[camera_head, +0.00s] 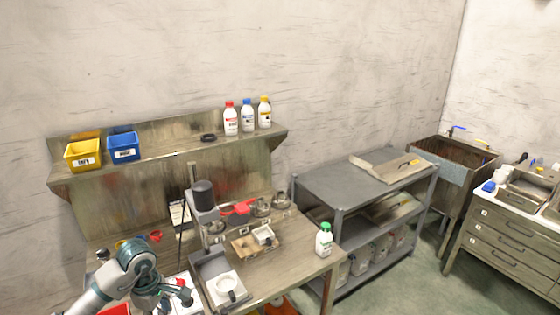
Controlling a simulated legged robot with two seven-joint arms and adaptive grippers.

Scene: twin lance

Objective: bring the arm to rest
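My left arm comes in at the bottom left, over the left part of the workbench (285,282). Its gripper (178,294) is low over the bench, close to a white area with small red parts. The fingers are small and partly hidden, so I cannot tell whether they are open or shut, or whether they touch anything. My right arm and gripper are not in view.
A grey stand with a dark cylinder (203,194) and a tray with a white round dish (226,285) are right of the gripper. A green-capped bottle (324,240) stands near the bench's right edge. The shelf above holds bins (83,155) and bottles.

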